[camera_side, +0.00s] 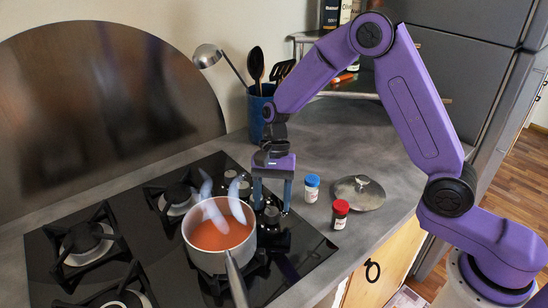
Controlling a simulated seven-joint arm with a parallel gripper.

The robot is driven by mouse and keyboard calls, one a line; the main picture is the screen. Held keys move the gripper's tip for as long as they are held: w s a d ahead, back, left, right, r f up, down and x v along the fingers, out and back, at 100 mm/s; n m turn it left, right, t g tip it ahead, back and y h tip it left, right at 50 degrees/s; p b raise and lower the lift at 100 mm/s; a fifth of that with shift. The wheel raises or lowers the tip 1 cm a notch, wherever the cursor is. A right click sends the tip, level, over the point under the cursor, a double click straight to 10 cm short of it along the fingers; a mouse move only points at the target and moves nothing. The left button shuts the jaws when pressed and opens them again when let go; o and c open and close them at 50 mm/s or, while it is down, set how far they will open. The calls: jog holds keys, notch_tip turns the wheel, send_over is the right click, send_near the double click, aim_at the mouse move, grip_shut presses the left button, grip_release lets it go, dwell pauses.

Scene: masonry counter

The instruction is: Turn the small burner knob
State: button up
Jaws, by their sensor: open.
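My gripper (272,208) points down over the right side of the black cooktop (35,262). Its two fingers are apart, with nothing visibly held between them. Small metallic burner knobs (271,212) stand along this side of the cooktop. One shows low between and behind my fingertips. I cannot tell whether either finger touches it. Another knob (244,188) stands farther back, left of my gripper. Which knob is the small burner's, and its turn angle, I cannot tell.
A pot (208,262) of orange soup steams just left of my gripper, its handle toward the front. A blue utensil holder (259,112) stands behind.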

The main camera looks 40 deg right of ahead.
jog(key=v, duration=1.5)
jog(key=shift+r, duration=0.35)
jog(key=s+d+f+n+t+h, duration=0.1)
jog(key=s+d+n, duration=0.1)
jog(key=s+n, duration=0.5)
jog(key=s+d+f+n+t+h, duration=0.1)
jog(key=s+d+f+n, duration=0.1)
jog(key=s+n, duration=0.5)
jog(key=s+d+f+n+t+h, duration=0.1)
jog(key=s+d+n, duration=0.3)
jog(key=s, duration=1.3)
jog(key=n, duration=0.3)
jog(key=shift+f+n, duration=0.2)
jog(key=shift+n, duration=0.2)
